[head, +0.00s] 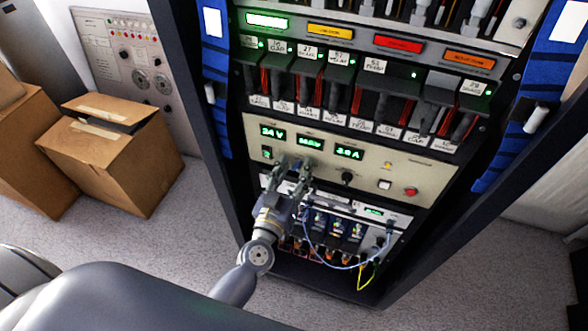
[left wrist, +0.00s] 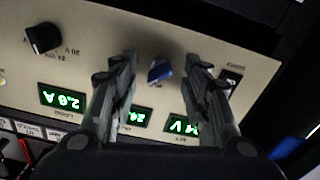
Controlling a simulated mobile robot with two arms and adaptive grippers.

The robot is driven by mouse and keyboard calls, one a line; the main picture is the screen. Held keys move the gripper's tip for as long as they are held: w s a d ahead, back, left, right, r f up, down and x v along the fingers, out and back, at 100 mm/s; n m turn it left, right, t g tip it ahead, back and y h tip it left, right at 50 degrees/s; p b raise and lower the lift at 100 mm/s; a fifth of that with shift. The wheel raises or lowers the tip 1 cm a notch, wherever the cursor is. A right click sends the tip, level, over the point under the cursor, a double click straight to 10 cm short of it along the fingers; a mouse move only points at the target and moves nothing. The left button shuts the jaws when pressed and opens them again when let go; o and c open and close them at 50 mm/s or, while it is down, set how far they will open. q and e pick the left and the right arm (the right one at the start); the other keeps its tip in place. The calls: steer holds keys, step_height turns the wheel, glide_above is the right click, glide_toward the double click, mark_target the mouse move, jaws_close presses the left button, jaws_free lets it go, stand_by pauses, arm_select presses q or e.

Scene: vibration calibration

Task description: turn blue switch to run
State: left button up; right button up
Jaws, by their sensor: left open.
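The blue switch (left wrist: 158,70) is a small rotary knob on a beige panel (left wrist: 90,35) in the left wrist view, which shows the panel upside down. My left gripper (left wrist: 160,62) is open, with one finger on each side of the knob; I cannot tell whether they touch it. In the head view my left gripper (head: 292,163) is at the same panel (head: 420,165), below the green displays, and hides the knob. No run marking is readable. My right gripper is not in view.
A black knob (head: 348,178), a white button (head: 384,184) and a red button (head: 411,192) sit to the right on the panel. Blue and yellow cables (head: 362,265) hang below. Cardboard boxes (head: 110,155) stand on the floor at left.

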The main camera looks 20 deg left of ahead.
arm_select(q)
jaws_close()
steer(key=shift+n, duration=0.3)
steer(key=n, duration=0.2)
steer(key=shift+n+p, duration=0.35)
steer(key=shift+n, duration=0.05)
steer(key=n, duration=0.3)
steer(key=shift+n, duration=0.3)
steer(key=n, duration=0.5)
steer(key=shift+f, duration=0.1)
steer(key=shift+n, duration=1.7)
steer(key=shift+a, duration=0.1)
